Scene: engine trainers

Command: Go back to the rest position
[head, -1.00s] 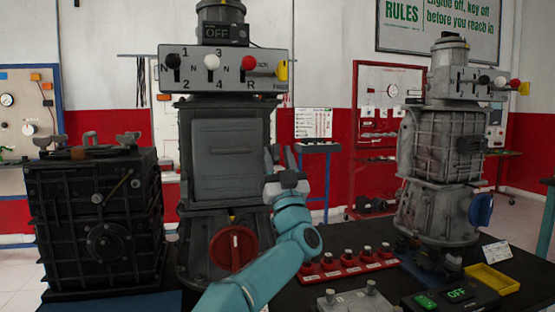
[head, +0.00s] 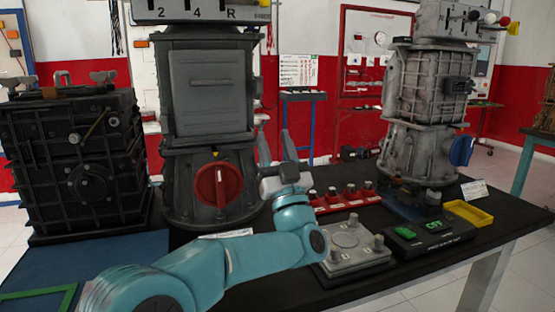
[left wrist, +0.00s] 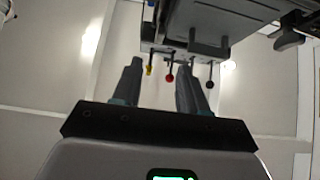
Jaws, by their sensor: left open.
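My left gripper (head: 275,148) is in the middle of the head view, its two fingers pointing up and apart, with nothing between them. It appears in front of the table, to the right of the red rotary knob (head: 219,184) on the middle grey engine trainer (head: 210,90). In the left wrist view the open fingers (left wrist: 158,85) point up toward the ceiling. Beyond them a shift panel (left wrist: 190,40) shows levers with yellow, red and black knobs. My teal left arm comes in from the lower left. My right gripper is not in view.
A black gearbox (head: 75,160) stands at left, another grey trainer (head: 430,100) with a blue knob at right. On the dark table are a red switch strip (head: 345,200), a grey control box (head: 352,248), a black box with a green button (head: 428,235) and a yellow tray (head: 469,213).

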